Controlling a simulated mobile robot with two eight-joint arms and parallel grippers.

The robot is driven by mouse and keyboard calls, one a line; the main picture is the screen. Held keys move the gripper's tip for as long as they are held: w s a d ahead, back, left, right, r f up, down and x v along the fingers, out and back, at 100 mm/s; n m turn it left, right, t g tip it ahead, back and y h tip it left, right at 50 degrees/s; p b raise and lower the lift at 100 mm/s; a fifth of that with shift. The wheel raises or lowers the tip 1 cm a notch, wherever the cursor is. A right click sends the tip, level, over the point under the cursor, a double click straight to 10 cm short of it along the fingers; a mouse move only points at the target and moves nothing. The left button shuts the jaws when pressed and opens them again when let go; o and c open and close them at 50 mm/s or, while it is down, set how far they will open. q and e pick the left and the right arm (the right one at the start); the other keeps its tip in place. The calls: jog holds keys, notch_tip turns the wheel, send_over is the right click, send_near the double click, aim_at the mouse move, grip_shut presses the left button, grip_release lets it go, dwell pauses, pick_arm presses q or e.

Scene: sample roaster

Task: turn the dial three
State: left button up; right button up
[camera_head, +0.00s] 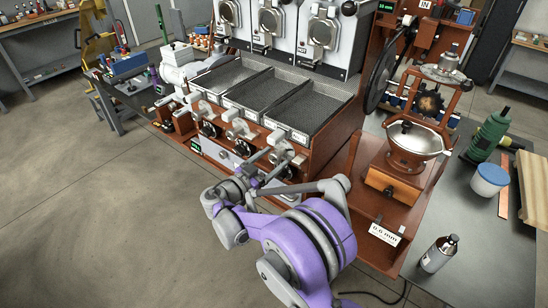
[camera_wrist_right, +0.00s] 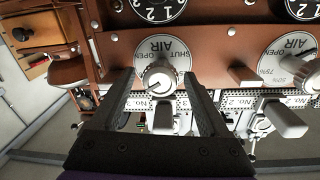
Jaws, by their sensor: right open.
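The roaster front (camera_head: 250,143) carries a row of dials and levers below the three trays. My right gripper (camera_head: 268,168) is at the rightmost station of this row, and its arm partly covers it. In the right wrist view, which looks upside down, my right gripper (camera_wrist_right: 160,88) is open. Its fingers stand on either side of a silver knob (camera_wrist_right: 158,77) on a white AIR dial (camera_wrist_right: 163,48) marked SHUT and OPEN. I cannot tell whether the fingers touch the knob. A black numbered dial (camera_wrist_right: 160,10) lies beside it. My left gripper is not in view.
A neighbouring AIR dial (camera_wrist_right: 289,56) and levers (camera_wrist_right: 285,119) stand close by. The grinder (camera_head: 409,145) with its wooden drawer is to the right. A grey table (camera_head: 480,245) holds a bottle (camera_head: 439,253) and a jar (camera_head: 488,180). Open floor lies to the left.

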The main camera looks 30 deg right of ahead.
jog(key=shift+w+d, duration=0.1)
jog(key=shift+d, duration=0.25)
grip_shut()
dwell(0.4)
